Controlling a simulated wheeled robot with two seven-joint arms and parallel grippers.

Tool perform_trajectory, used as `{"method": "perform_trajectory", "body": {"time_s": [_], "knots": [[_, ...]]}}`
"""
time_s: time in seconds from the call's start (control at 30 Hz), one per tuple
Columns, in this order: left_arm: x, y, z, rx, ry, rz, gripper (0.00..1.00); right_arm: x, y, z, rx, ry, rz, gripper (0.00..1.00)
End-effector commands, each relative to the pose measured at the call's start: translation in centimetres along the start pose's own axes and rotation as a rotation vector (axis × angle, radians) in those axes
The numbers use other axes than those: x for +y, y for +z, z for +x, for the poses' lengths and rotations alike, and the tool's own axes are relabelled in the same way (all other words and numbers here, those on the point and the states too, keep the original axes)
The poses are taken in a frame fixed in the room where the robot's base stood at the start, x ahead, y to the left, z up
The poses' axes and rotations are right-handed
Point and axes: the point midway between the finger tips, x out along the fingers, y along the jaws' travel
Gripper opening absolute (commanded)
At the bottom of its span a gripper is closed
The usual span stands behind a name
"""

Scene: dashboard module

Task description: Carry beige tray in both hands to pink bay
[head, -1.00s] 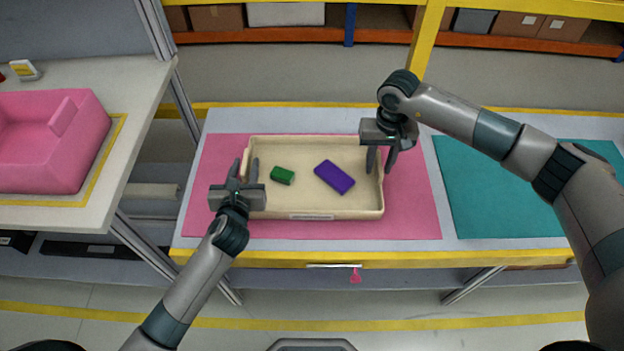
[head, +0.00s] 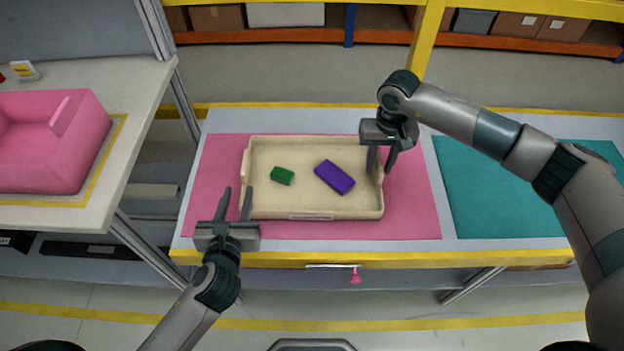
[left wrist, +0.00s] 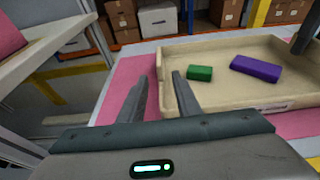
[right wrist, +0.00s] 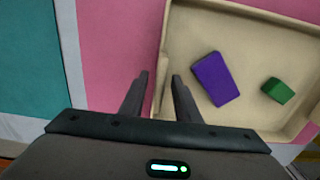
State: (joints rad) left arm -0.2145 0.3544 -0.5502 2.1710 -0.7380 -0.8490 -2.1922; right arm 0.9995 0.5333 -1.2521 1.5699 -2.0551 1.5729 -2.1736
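The beige tray (head: 350,213) sits flat on a pink mat (head: 415,215) on the middle table. It holds a green block (head: 283,176) and a purple block (head: 334,177). My right gripper (head: 381,162) is open at the tray's right end. In the right wrist view its fingers (right wrist: 159,78) stand either side of the tray's wall, with gaps showing. My left gripper (head: 238,190) is open and empty at the tray's front left corner. In the left wrist view its fingers (left wrist: 160,78) point forward beside the tray's left end; contact cannot be told.
A pink open-topped bin (head: 60,150) stands on a white table (head: 140,90) at the left, across a gap. A teal mat (head: 500,200) lies bare at the right. A yellow post (head: 427,40) and shelves with boxes stand behind.

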Motion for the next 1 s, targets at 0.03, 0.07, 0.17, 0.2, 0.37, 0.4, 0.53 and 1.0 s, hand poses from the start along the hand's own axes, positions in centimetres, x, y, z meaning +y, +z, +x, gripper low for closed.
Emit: {"method": "perform_trajectory", "body": {"time_s": [0.03,0.07,0.17,0.2,0.37,0.4,0.53,1.0], "knots": [[0.0,0.0,-0.1,0.0,0.0,0.0,0.3,0.0,0.0,0.0,0.0,0.0,0.0,0.29],[0.0,0.0,-0.2,0.0,0.0,0.0,0.3,0.0,0.0,0.0,0.0,0.0,0.0,0.29],[0.0,0.0,-0.2,0.0,0.0,0.0,0.3,0.0,0.0,0.0,0.0,0.0,0.0,0.29],[0.0,0.0,-0.2,0.0,0.0,0.0,0.3,0.0,0.0,0.0,0.0,0.0,0.0,0.29],[0.0,0.0,-0.1,0.0,0.0,0.0,0.3,0.0,0.0,0.0,0.0,0.0,0.0,0.29],[0.0,0.0,-0.1,0.0,0.0,0.0,0.3,0.0,0.0,-0.1,0.0,0.0,0.0,0.29],[0.0,0.0,-0.1,0.0,0.0,0.0,0.3,0.0,-0.1,-0.6,0.001,0.0,0.0,0.29],[0.0,0.0,-0.1,0.0,0.0,0.0,0.3,0.0,-0.1,-7.4,0.004,-0.001,-0.001,0.29]]}}
